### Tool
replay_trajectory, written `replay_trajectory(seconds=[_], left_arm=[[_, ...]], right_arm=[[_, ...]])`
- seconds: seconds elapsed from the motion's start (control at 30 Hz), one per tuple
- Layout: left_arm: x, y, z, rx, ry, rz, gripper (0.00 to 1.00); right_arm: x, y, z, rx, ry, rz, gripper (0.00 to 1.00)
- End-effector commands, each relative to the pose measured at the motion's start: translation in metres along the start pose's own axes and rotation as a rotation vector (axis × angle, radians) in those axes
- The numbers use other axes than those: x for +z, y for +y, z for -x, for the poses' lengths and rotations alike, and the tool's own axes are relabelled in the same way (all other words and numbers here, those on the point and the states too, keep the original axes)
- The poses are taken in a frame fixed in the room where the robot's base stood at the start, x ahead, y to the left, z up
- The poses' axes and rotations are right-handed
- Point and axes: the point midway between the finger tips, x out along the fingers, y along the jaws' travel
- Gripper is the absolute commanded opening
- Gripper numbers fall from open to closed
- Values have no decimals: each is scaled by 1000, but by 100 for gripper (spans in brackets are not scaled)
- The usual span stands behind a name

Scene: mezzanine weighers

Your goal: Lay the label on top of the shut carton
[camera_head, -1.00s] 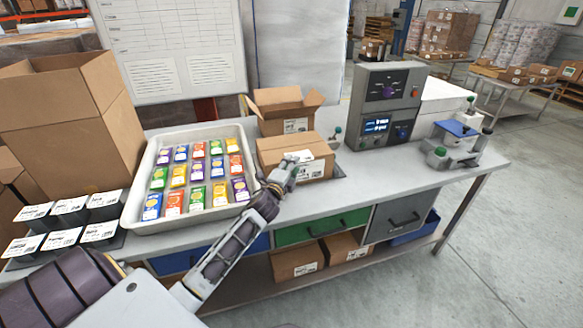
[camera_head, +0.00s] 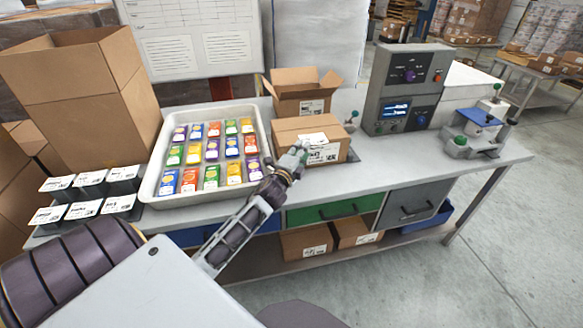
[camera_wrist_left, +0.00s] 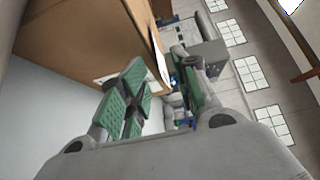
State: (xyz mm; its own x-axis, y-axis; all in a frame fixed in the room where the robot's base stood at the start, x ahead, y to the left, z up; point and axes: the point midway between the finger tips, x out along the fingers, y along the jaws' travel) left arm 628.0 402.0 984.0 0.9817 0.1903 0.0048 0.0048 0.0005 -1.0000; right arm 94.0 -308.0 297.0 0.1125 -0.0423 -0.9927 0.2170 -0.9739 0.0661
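The shut brown carton (camera_head: 290,128) sits on the bench, right of the tray. A white label (camera_head: 313,138) shows on its top near the front edge. In the left wrist view, a white label (camera_wrist_left: 158,62) shows at the carton's (camera_wrist_left: 85,35) edge, just beyond the fingers. My left gripper (camera_head: 298,152) is at the carton's front left. In the left wrist view its green-padded fingers (camera_wrist_left: 160,98) are apart, with no label visibly clamped between them. Whether a fingertip still touches the label is unclear. My right gripper is not in view.
A white tray (camera_head: 150,185) of coloured packets stands left of the carton, with label stands (camera_head: 125,205) beyond it. An open carton (camera_head: 287,88) is behind. A grey control box (camera_head: 378,90) and a small device (camera_head: 458,147) stand right. Bench space between these is free.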

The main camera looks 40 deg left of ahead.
Motion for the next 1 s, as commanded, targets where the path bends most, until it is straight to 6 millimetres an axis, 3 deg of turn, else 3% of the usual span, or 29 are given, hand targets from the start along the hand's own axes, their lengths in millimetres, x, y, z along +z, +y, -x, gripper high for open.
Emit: replay_trajectory(seconds=[1.0], left_arm=[[-2,3,82,5,3,2,30]], right_arm=[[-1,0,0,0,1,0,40]])
